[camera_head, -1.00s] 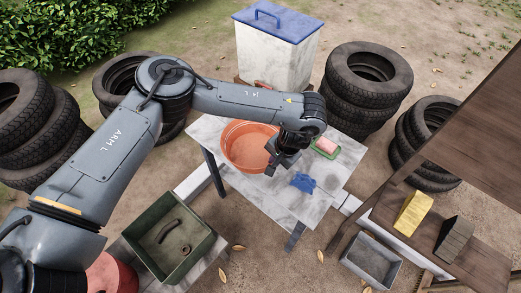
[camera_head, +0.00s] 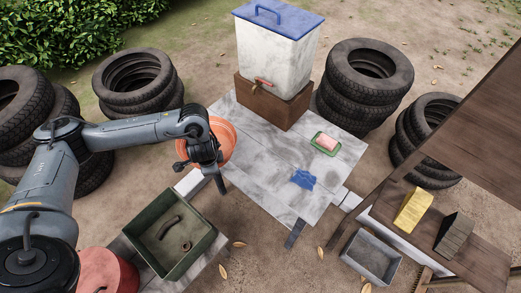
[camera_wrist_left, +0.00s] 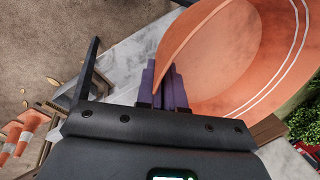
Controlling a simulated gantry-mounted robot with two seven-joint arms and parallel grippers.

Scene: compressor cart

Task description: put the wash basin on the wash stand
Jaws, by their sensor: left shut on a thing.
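The orange wash basin (camera_head: 224,132) is at the left edge of the pale grey wash stand (camera_head: 262,180) in the head view, partly hidden by my left arm. My left gripper (camera_head: 212,172) is shut on its rim. In the left wrist view the purplish fingers (camera_wrist_left: 166,88) pinch the basin's wall, and the basin (camera_wrist_left: 215,60) fills the upper right. The basin overlaps the stand's left edge in the picture; I cannot tell its height above it. My right gripper is not in view.
On the stand are a green soap dish (camera_head: 325,143), a blue cloth (camera_head: 303,179), and a brown box (camera_head: 270,103) under a white water container (camera_head: 273,52). A green bin (camera_head: 199,247) stands front left, a grey tub (camera_head: 371,260) front right. The stand's middle is bare.

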